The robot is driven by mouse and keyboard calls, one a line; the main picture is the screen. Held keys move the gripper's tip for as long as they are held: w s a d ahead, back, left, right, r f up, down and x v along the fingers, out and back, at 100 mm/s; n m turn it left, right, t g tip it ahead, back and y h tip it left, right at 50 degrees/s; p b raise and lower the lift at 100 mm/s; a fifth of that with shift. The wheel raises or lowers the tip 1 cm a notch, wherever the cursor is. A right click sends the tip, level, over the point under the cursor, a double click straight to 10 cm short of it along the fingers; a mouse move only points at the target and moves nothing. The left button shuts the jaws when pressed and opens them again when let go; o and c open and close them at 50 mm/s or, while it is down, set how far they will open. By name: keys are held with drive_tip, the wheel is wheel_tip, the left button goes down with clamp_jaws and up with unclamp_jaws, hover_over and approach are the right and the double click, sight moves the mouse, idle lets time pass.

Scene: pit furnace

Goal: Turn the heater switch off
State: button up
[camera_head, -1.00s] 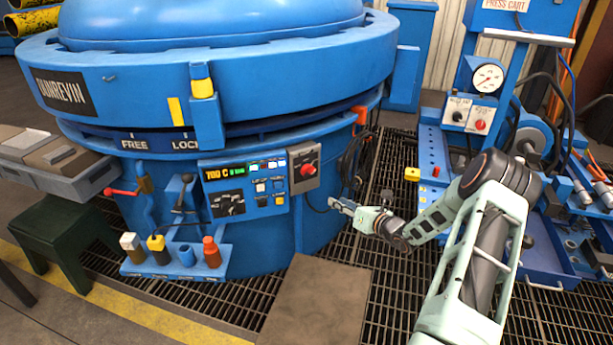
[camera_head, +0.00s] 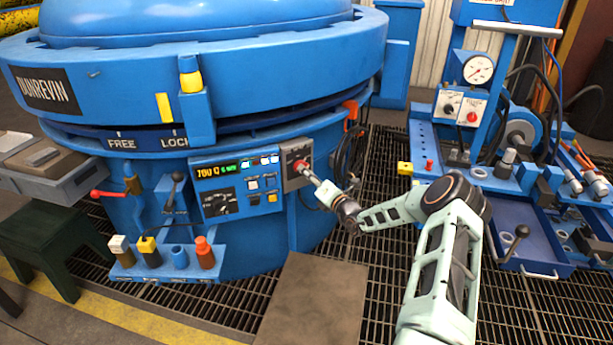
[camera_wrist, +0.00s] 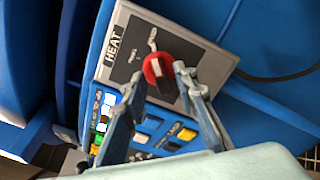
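The heater switch is a round red knob (camera_wrist: 158,70) on a grey plate (camera_wrist: 120,58) marked HEAT. In the head view the plate (camera_head: 290,181) sits at the right end of the furnace's control panel (camera_head: 237,184). My gripper (camera_wrist: 158,74) is open at the knob. In the wrist view the right finger appears at the knob's right edge, and the left finger stands apart from its left side. I cannot tell whether either finger touches it. In the head view the fingers reach the plate and partly hide the knob.
A shelf (camera_head: 165,272) with several small containers juts out below left of the panel. Hoses (camera_head: 350,160) hang on the furnace to the right of the plate. A blue press cart (camera_head: 430,150) stands further right.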

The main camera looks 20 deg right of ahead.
drive_tip(key=shift+w+a, duration=0.1)
drive_tip(key=shift+w, duration=0.35)
clamp_jaws()
drive_tip(key=shift+r+n, duration=0.1)
drive_tip(key=shift+n, duration=0.3)
drive_tip(key=n+p, duration=0.1)
drive_tip(key=n, duration=1.8)
idle(0.4)
